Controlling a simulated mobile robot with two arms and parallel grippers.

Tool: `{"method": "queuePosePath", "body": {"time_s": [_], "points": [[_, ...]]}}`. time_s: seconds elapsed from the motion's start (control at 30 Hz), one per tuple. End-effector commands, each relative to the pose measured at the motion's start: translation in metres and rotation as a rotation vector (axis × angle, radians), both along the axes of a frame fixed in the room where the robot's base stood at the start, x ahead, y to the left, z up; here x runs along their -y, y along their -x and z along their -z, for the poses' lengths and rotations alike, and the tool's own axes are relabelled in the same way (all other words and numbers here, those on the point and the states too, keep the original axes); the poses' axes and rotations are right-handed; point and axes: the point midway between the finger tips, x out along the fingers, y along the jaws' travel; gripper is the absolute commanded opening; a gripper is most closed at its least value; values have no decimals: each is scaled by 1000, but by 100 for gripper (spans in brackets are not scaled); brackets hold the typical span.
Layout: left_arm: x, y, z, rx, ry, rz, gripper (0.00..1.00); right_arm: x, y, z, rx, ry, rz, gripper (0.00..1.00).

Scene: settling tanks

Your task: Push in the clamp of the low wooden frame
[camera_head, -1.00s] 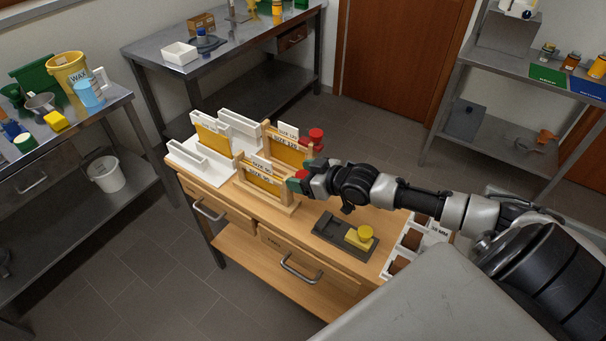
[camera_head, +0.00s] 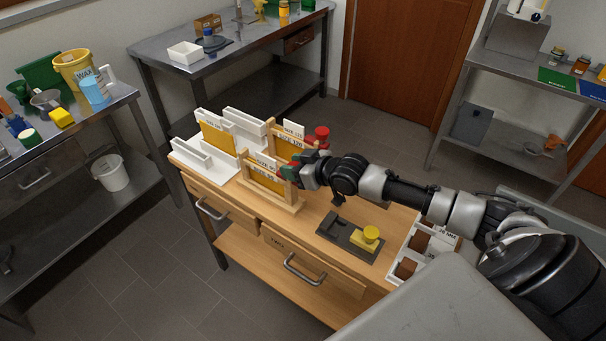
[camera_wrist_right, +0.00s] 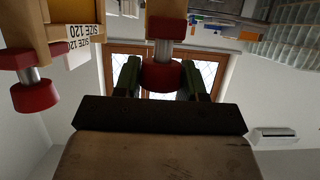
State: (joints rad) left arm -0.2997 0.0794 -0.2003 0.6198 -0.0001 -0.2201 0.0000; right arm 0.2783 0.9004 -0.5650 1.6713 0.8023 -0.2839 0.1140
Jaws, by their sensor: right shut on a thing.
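The low wooden frame (camera_head: 276,200) stands upright on the wooden bench and holds a yellow sheet under a size label. Its clamp has a red knob (camera_wrist_right: 162,76) on a short metal shaft that comes out of the wood in the wrist view. My right gripper (camera_head: 290,172) is at the frame's right post. Its green-padded fingers are shut on this knob, one on each side, as the wrist view shows (camera_wrist_right: 160,80). In the head view the fingers hide most of the knob. A bit of bare shaft shows between knob and wood. My left gripper is not in view.
A taller frame marked SIZE 120 (camera_head: 271,132) stands just behind, with its own red clamp knob (camera_head: 322,133) sticking out right. White racks (camera_head: 205,172) lie to the left. A dark tray (camera_head: 336,230) with a yellow piece (camera_head: 367,238) lies in front of my right arm.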

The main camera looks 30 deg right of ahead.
Motion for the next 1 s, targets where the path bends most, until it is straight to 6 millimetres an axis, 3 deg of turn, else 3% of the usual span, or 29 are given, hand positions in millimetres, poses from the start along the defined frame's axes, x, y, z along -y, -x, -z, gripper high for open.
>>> {"method": "queuePosePath", "body": {"time_s": [0.27,0.3,0.43,0.77,1.0], "points": [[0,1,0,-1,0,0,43,0,-2,-2,3,-1,1,0],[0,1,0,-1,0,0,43,0,-2,-2,3,-1,1,46],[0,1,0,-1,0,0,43,0,-2,-2,2,0,1,66],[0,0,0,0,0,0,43,1,2,-1,0,0,0,67],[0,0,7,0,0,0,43,14,32,-12,-2,4,0,67]]}}
